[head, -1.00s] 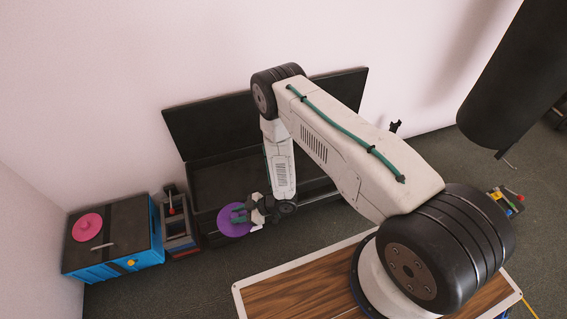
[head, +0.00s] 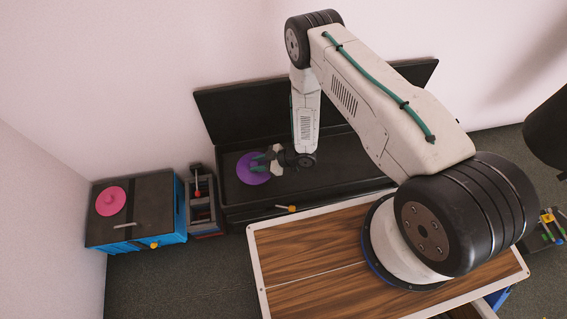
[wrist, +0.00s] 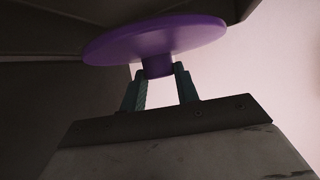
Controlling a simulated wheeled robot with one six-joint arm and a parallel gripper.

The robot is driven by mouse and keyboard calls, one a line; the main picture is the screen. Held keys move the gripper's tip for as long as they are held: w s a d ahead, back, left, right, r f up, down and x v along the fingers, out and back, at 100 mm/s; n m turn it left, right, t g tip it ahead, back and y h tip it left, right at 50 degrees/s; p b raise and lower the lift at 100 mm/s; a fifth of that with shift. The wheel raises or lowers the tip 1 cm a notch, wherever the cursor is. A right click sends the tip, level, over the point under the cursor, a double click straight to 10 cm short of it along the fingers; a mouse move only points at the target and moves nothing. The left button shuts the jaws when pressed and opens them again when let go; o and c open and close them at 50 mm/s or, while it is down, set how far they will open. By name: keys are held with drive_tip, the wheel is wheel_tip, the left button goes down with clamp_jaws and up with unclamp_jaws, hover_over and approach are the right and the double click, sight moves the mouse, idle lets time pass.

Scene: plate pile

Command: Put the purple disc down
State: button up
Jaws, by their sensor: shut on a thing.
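The purple disc (head: 252,168) is a flat round plate with a short stub under it, seen from below in the wrist view (wrist: 155,42). My gripper (head: 266,161) has its two teal fingers on either side of that stub and is shut on it. In the head view the disc overlaps the left end of the open black chest (head: 340,165). I cannot tell whether the disc touches the chest's floor or hangs above it.
A blue cabinet (head: 150,200) at the left carries a pink disc (head: 110,200) and a pale bar. A grey rack (head: 203,205) with a red-tipped lever stands between cabinet and chest. The chest's raised lid (head: 240,105) stands behind it. My wood-topped base is in front.

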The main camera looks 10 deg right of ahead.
sight(261, 174)
drive_tip(key=f, duration=0.5)
drive_tip(key=shift+d+f, duration=0.2)
drive_tip(key=shift+f, duration=2.2)
drive_tip(key=shift+f, duration=0.15)
drive_tip(key=o, duration=1)
drive_tip(key=shift+s+d+r, duration=0.1)
drive_tip(key=shift+d+r, duration=0.15)
drive_tip(key=shift+r, duration=0.05)
drive_tip(key=v, duration=1.1)
drive_tip(key=shift+s+d+r, duration=0.1)
drive_tip(key=shift+d, duration=0.05)
